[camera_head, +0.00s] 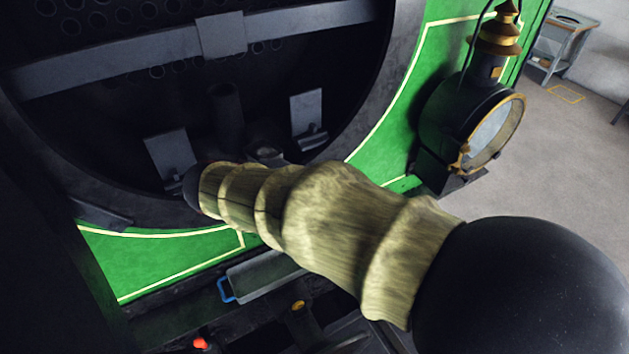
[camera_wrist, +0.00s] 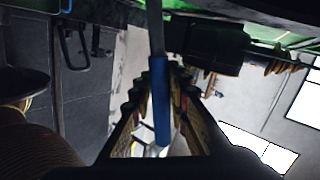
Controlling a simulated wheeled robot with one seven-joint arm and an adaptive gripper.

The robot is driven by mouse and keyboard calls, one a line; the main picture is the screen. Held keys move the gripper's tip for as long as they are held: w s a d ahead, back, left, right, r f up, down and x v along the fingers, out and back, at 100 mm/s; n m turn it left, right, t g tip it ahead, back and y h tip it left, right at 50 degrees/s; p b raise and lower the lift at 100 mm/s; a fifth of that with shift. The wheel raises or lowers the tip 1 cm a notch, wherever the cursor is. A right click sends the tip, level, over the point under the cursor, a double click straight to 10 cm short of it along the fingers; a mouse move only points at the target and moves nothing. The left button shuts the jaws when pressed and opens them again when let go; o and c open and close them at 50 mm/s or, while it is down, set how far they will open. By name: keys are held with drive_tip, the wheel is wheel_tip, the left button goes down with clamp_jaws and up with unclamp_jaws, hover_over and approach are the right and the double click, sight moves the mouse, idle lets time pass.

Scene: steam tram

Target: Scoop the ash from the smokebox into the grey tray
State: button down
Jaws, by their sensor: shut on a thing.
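The smokebox (camera_head: 105,115) is the large dark round opening at the upper left of the head view. Its lower inside is in deep shadow, and I cannot make out ash there. A grey tray (camera_head: 268,277) with a blue handle at its left end lies below the opening, partly covered by my sleeved arm. In the wrist view my gripper (camera_wrist: 158,82) is shut on a blue handle (camera_wrist: 161,100) with a thin grey shaft. The tool's far end is out of sight. In the head view my arm reaches to the smokebox's lower rim and hides the gripper.
A black lantern (camera_head: 470,125) with brass trim sticks out from the green front at the right. Two small upright plates (camera_head: 307,115) and a short pipe (camera_head: 226,105) stand inside the smokebox. A grey bar crosses it higher up. Open floor (camera_head: 570,150) lies to the right.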

drive_tip(key=shift+s+d+r, duration=0.3)
drive_tip(key=shift+s+r, duration=0.15)
drive_tip(key=shift+s, duration=0.05)
drive_tip(key=shift+s+d+r, duration=0.3)
drive_tip(key=shift+s+r, duration=0.15)
drive_tip(key=shift+s, duration=0.05)
drive_tip(key=s+d+p, duration=0.2)
drive_tip(key=s+d, duration=0.3)
drive_tip(key=s, duration=0.4)
drive_tip(key=s+d+r+p, duration=0.1)
drive_tip(key=s+d+p, duration=0.1)
drive_tip(key=s+d, duration=0.4)
drive_tip(key=s+d+p, duration=0.2)
drive_tip(key=s+d, duration=0.4)
drive_tip(key=s, duration=0.7)
drive_tip(key=shift+d+r+m+t+p, duration=0.2)
drive_tip(key=shift+d+m+t+p, duration=0.05)
drive_tip(key=shift+m+t+p, duration=0.05)
idle(0.6)
drive_tip(key=shift+s, duration=0.1)
idle(1.0)
